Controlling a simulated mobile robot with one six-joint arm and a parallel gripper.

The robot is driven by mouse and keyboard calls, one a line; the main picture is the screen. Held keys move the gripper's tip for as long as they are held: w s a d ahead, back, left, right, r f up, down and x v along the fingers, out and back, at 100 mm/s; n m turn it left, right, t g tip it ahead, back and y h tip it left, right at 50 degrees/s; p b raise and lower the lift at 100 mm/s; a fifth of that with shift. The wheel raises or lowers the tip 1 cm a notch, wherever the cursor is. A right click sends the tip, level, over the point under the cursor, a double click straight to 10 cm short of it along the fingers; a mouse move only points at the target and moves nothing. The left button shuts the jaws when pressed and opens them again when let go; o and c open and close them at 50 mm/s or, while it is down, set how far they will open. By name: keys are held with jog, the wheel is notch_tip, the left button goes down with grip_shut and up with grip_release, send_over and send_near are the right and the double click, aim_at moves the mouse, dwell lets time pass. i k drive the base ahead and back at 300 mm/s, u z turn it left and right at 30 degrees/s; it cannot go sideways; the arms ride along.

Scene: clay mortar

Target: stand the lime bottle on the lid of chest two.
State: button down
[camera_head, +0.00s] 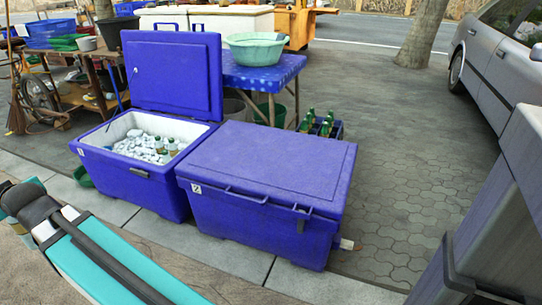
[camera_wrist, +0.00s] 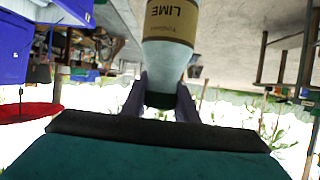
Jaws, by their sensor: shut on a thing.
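The lime bottle (camera_wrist: 168,55) is in the wrist view, a pale bottle with a tan label reading LIME. My gripper (camera_wrist: 160,98) is shut on its narrow dark-capped end. The wrist picture is upside down, with ground at the top, so the bottle hangs roughly upright, held by its neck. Its lower end is cut off by the frame. Chest two (camera_head: 255,215) is blue, marked 2, in the middle of the head view. Its lid (camera_head: 270,160) is shut, flat and bare. The head view shows neither the bottle nor my gripper.
Chest one (camera_head: 128,183) stands open on the left, holding ice and several bottles, its lid (camera_head: 175,72) raised. Behind are a blue table (camera_head: 240,78) with a green basin (camera_head: 256,48) and a crate (camera_head: 337,131) of green bottles. A car (camera_head: 505,60) is at right; paving between is clear.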

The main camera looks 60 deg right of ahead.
aim_at(235, 158)
jog(key=z, duration=0.05)
jog(key=i, duration=0.9)
jog(key=u, duration=0.05)
